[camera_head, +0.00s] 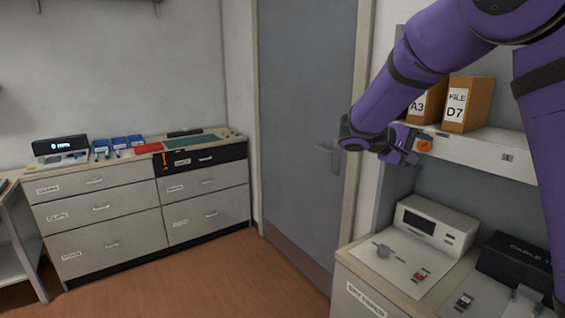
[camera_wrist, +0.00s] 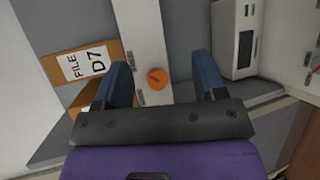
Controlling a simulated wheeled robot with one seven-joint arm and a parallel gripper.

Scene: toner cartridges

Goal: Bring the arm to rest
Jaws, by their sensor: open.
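My purple arm reaches in from the upper right in the head view. My gripper (camera_head: 405,152) is at its end, in front of the white shelf edge at the right. In the wrist view my gripper (camera_wrist: 165,78) shows two blue fingers spread apart with nothing held between them. A round orange knob (camera_wrist: 157,78) on the white shelf front appears between the fingers; it also shows in the head view (camera_head: 424,146) beside the gripper. I cannot tell whether the fingers touch the shelf front.
File boxes, including FILE D7 (camera_head: 467,105), stand on the shelf (camera_head: 480,149). Below is a counter with a white device (camera_head: 436,226), a red small item (camera_head: 421,275) and a black box (camera_head: 515,262). A grey door (camera_head: 305,120) and a drawer cabinet (camera_head: 100,209) stand left. The floor between is clear.

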